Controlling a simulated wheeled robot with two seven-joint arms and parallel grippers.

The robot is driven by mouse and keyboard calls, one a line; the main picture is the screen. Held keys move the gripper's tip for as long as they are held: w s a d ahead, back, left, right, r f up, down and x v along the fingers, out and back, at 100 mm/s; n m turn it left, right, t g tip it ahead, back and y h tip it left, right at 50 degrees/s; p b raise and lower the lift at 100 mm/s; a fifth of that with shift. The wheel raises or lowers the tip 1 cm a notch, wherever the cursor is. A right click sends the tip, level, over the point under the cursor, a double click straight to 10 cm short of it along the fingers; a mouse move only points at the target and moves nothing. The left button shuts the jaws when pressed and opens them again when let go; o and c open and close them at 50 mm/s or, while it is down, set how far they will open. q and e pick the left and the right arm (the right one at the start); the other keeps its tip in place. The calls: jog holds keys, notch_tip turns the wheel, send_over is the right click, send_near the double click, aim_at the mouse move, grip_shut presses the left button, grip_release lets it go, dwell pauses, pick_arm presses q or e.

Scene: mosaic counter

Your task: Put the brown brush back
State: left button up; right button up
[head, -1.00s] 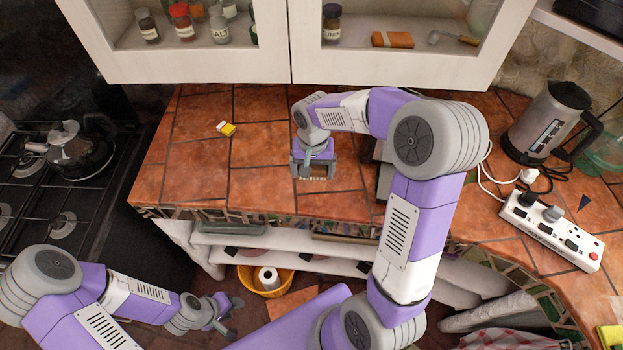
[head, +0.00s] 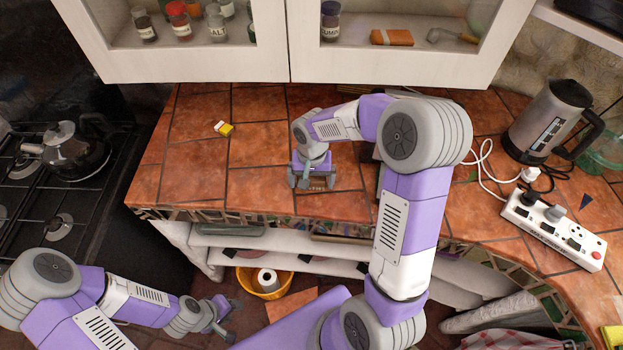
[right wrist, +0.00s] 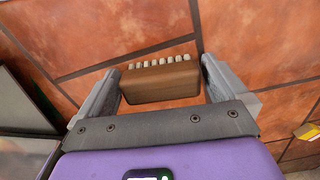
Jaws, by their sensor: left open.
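The brown brush (right wrist: 160,86), a wooden block with a row of pale bristle tufts, shows between the fingers of my right gripper (right wrist: 160,78) in the right wrist view. In the head view my right gripper (head: 312,182) points down over the front middle of the tiled counter (head: 265,185). The brush is mostly hidden there, and its height above the tiles is hard to judge. My left gripper (head: 224,316) is open and empty, low in front of the counter.
A yellow-and-white packet (head: 224,128) lies at the back left of the counter. A kettle (head: 548,122) and a power strip (head: 552,230) with cables stand at the right. A dark object (head: 367,153) is partly hidden behind my right arm. Cabinets hang above; the counter's left is mostly clear.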

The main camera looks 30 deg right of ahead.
aim_at(312, 179)
jog(key=shift+r, duration=0.1)
jog(key=shift+r, duration=0.25)
notch_tip(312, 179, up, 12)
jog(key=p, duration=0.2)
jog(key=shift+f, duration=0.15)
